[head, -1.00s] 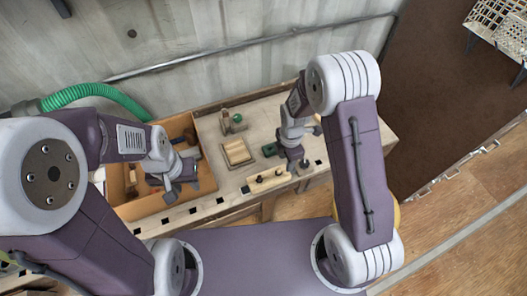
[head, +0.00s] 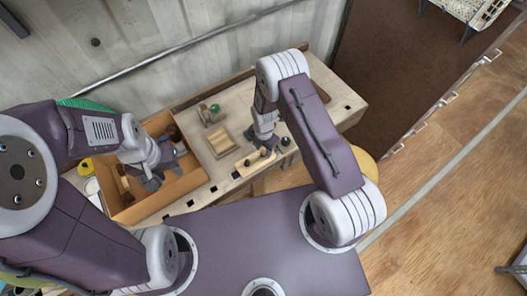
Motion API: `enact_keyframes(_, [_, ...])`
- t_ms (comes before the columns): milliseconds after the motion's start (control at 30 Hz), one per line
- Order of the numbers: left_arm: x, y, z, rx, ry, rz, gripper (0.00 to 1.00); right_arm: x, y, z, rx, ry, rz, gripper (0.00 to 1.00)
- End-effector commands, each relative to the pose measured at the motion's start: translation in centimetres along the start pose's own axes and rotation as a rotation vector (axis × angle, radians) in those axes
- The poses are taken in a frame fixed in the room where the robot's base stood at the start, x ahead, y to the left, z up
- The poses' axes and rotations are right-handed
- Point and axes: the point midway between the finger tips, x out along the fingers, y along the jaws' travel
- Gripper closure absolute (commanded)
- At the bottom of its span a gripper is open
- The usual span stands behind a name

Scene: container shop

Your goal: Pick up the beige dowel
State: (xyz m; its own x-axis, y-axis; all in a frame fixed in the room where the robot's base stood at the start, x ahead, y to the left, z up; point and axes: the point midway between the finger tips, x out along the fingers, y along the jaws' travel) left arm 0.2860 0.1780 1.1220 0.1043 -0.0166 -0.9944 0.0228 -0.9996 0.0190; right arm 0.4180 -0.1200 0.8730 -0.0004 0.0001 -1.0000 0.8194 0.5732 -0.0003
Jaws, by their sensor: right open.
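I cannot make out the beige dowel with certainty. A beige strip with dark knobs (head: 243,170) lies near the front edge of the workbench, and a shallow beige tray (head: 222,143) lies behind it to the left. My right gripper (head: 266,150) is open and points down just above the strip's right end. The arm hides part of the bench there. My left gripper (head: 152,178) hangs over the open wooden box (head: 140,210). Its jaws are too small and dark to tell open from shut.
The workbench (head: 335,98) has free room at its right end. A small wooden stand with a green part (head: 213,112) is at the back. Small dark items (head: 285,142) sit right of my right gripper. A metal rail (head: 190,45) runs along the wall behind.

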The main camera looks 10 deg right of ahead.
Motion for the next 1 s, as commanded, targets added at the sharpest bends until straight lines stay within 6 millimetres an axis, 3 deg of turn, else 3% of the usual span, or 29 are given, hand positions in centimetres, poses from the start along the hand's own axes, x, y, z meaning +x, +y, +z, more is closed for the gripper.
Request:
enact_keyframes(100, [-0.3, 0.0, 0.0, 0.0, 0.0, 0.0, 0.64, 1.0, 0.0, 0.0, 0.0, 0.0, 0.0, 0.6])
enact_keyframes(300, [-0.2, 0.0, 0.0, 0.0, 0.0, 0.0, 0.64, 1.2, 0.0, 0.0, 0.0, -0.001, 0.001, 0.6])
enact_keyframes(467, [-0.2, 0.0, 0.0, 0.0, 0.0, 0.0, 0.64, 1.2, 0.0, 0.0, 0.0, 0.0, 0.001, 1.0])
enact_keyframes(833, [-0.1, 0.0, 0.0, 0.0, 0.0, 0.0, 0.64, 0.9, 0.1, 0.0, 0.0, -0.001, 0.002, 1.0])
enact_keyframes(1000, [0.5, 0.0, 0.1, 0.0, 0.0, 0.0, 0.64, -0.5, 0.1, 0.0, 0.0, -0.001, 0.003, 1.0])
